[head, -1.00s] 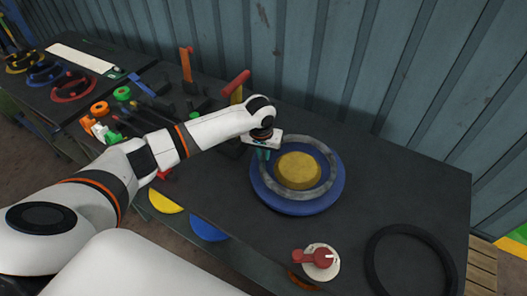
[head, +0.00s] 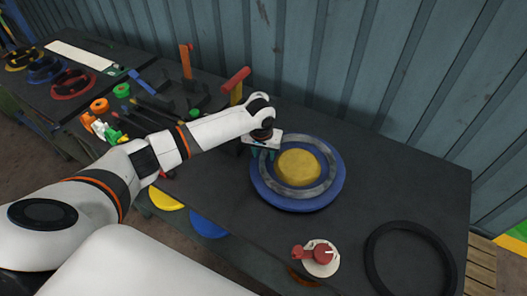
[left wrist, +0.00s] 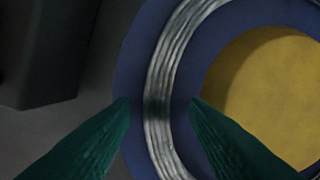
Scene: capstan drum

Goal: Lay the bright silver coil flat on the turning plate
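The bright silver coil (head: 327,184) lies around the yellow hub (head: 297,167) on the blue turning plate (head: 295,206). It looks flat on the plate, with blue showing inside and outside it. My left gripper (head: 262,155) is at the coil's left side, low over the plate. In the left wrist view its two green fingers (left wrist: 160,108) are apart, one on each side of the coil's strand (left wrist: 160,75), with gaps between fingers and coil. A dark shadow crosses the strand between the fingertips. My right gripper is not in view.
A red-handled knob on a white disc (head: 320,258) is at the front edge. A dark ring (head: 408,258) lies at the right. Tools stand behind and left of my left arm.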

